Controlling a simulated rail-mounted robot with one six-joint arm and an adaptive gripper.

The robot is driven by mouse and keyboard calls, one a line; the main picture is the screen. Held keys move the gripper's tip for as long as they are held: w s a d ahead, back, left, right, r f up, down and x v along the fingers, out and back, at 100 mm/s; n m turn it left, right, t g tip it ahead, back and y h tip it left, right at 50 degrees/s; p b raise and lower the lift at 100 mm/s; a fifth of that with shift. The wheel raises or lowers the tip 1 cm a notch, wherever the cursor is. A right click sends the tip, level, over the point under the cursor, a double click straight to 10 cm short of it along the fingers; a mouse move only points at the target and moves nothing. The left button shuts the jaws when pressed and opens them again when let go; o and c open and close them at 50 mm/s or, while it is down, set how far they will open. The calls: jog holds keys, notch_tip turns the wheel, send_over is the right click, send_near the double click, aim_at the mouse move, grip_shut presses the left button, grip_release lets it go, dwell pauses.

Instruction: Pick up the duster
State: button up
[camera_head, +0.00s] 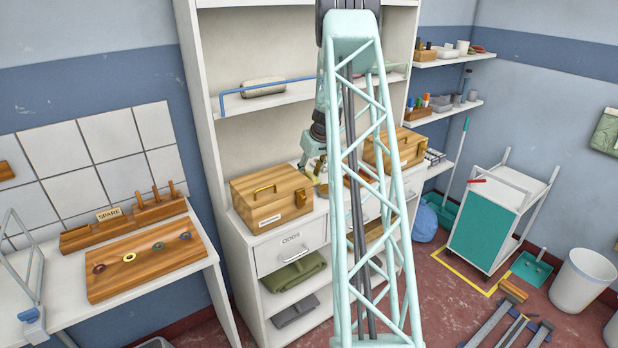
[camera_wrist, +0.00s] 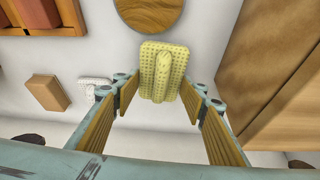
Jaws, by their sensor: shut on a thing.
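The duster (camera_wrist: 162,72) is a pale yellow, dimpled block with a raised ridge along its middle. In the wrist view it sits between the fingertips of my gripper (camera_wrist: 160,97), which is shut on it. In the head view my gripper (camera_head: 319,186) is low over the cabinet top, between two wooden boxes, partly behind my lattice arm link. Only a small yellow patch shows there, and I cannot tell whether the duster touches the surface.
A wooden box with a handle (camera_head: 272,196) stands left of my gripper, and another wooden box (camera_head: 396,148) stands right. In the wrist view that side is a wooden wall (camera_wrist: 285,75). A round wooden disc (camera_wrist: 150,12), a brown block (camera_wrist: 47,92) and a white dimpled piece (camera_wrist: 95,88) lie nearby.

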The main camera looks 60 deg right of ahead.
aim_at(308, 173)
notch_tip(308, 173, up, 8)
jog(key=shift+r+p, duration=0.25)
jog(key=shift+p, duration=0.1)
dwell(0.5)
jog(key=shift+o, duration=1.4)
jog(key=shift+c, duration=1.2)
jog(key=shift+a, duration=0.1)
